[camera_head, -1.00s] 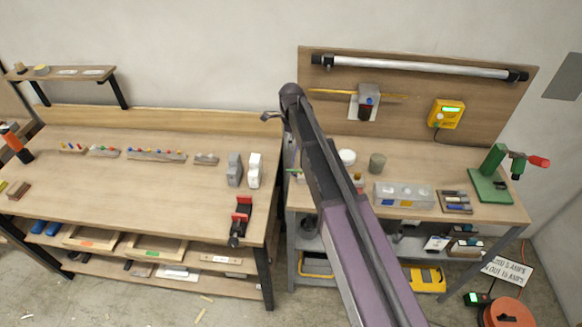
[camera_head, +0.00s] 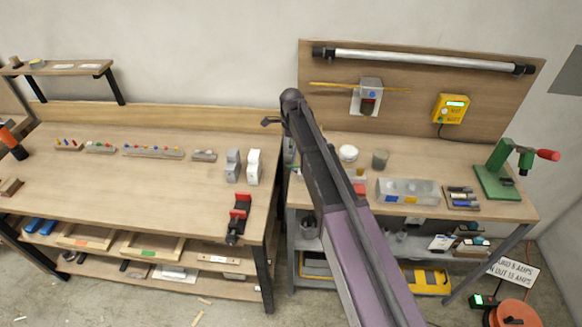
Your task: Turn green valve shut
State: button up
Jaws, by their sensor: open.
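I cannot make out a green valve for certain. A green stand with a red-tipped handle (camera_head: 497,170) is on the right end of the right bench. A grey box on a light plate (camera_head: 368,95) is mounted on the back board, with a thin yellow rod across it and a small dark round part low on its front. My arm rises from the bottom middle and ends between the two benches. Only a small dark part of my gripper (camera_head: 270,121) shows at its far end, apart from these things; its jaws are mostly hidden.
The left workbench (camera_head: 110,190) holds blocks and a red-and-black vise (camera_head: 238,218). The right bench holds a clear box (camera_head: 408,192), a white round item (camera_head: 348,153) and a dark cup (camera_head: 380,159). A yellow meter (camera_head: 451,108) hangs on the board. An orange reel (camera_head: 512,313) lies on the floor.

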aim_at(291, 166)
jog(key=shift+f+b, duration=3.95)
jog(key=shift+f, duration=0.35)
grip_shut()
